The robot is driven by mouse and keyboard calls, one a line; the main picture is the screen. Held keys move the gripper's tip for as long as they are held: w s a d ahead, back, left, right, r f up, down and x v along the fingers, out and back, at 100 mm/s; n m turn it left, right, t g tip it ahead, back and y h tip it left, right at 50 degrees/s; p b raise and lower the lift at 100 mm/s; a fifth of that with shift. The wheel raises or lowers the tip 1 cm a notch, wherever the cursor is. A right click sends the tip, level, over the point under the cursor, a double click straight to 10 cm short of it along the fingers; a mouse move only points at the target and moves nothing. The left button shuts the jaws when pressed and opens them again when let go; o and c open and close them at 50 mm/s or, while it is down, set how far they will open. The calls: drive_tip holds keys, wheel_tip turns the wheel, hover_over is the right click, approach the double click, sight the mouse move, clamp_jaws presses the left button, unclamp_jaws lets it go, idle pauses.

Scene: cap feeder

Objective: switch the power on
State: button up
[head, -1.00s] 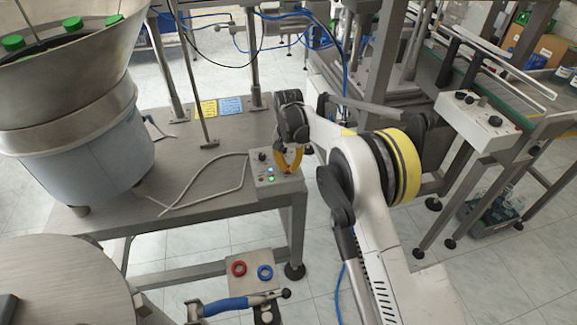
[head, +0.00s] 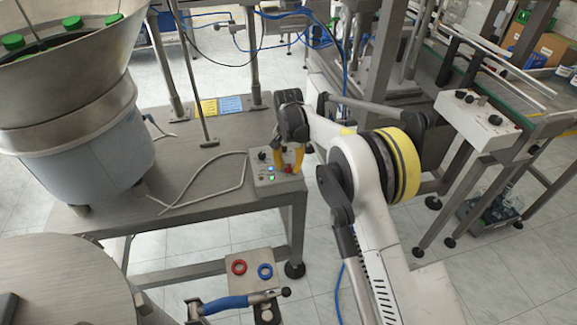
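A small grey control box (head: 262,187) sits at the front right corner of the steel table. It carries a black knob (head: 262,155), a bluish-white light (head: 270,169), a green light (head: 270,179) that looks lit, and a red switch or button (head: 288,169). My gripper (head: 289,166) points down over the right part of the box. Its two yellow fingers are apart, one on each side of the red part, and hold nothing that I can see. Whether they touch the box cannot be told. The fingers hide part of the box's top.
The bowl feeder (head: 75,140) with green caps stands at left. A grey cable (head: 205,185) lies on the table (head: 200,150). Red (head: 239,267) and blue (head: 265,271) rings are on a lower panel. Another control box (head: 478,120) stands at right.

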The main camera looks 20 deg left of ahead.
sight(289, 166)
wheel_tip(289, 166, up, 12)
idle(0.6)
drive_tip(key=shift+r, duration=0.1)
drive_tip(key=s+d+r+t, duration=0.1)
drive_tip(key=s+d+r, duration=0.2)
drive_tip(key=d+r, duration=0.4)
drive_tip(key=s+d+r+t+y, duration=0.1)
drive_tip(key=s+d+r, duration=0.3)
drive_tip(key=d, duration=0.5)
drive_tip(key=s+d+r+t, duration=0.1)
drive_tip(key=s+d+r, duration=0.1)
drive_tip(key=d+r, duration=0.6)
drive_tip(key=s+d+f+t, duration=0.2)
drive_tip(key=s+d+f, duration=0.1)
drive_tip(key=s+d, duration=0.5)
drive_tip(key=s+d+f+t+h, duration=0.1)
drive_tip(key=s+d+f+t, duration=0.1)
drive_tip(key=s+d, duration=0.7)
drive_tip(key=s+f, duration=0.1)
drive_tip(key=s, duration=0.3)
drive_tip(key=shift+s+f, duration=0.2)
drive_tip(key=shift+f, duration=0.2)
